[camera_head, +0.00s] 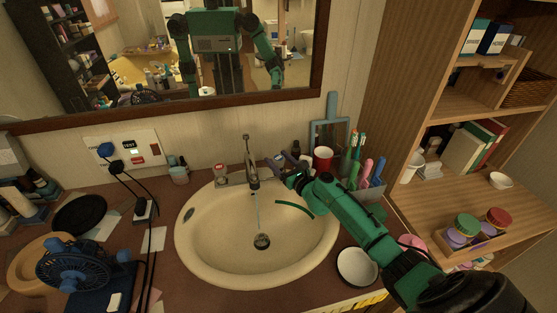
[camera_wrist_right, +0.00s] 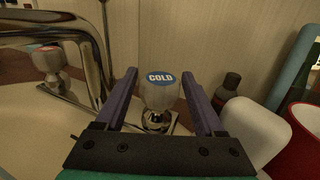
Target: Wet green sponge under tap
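A chrome tap (camera_head: 251,165) stands at the back of the cream sink basin (camera_head: 215,255), and a thin stream of water falls from it to the drain (camera_head: 261,241). My right gripper (camera_head: 285,165) is at the cold knob, right of the tap. In the right wrist view the cold knob (camera_wrist_right: 160,95) stands between my two purple fingers, which are open with gaps on both sides. A curved green strip (camera_head: 295,207) shows at the basin's right side beside my arm; I cannot tell whether it is the green sponge. My left gripper is not directly in view.
The hot knob (camera_head: 220,170) is left of the tap. A red cup (camera_head: 323,158) and a holder of brushes stand close to my right forearm. A white bowl (camera_head: 357,266) is at the basin's right edge. A blue fan (camera_head: 75,265) stands at left. The basin's middle is clear.

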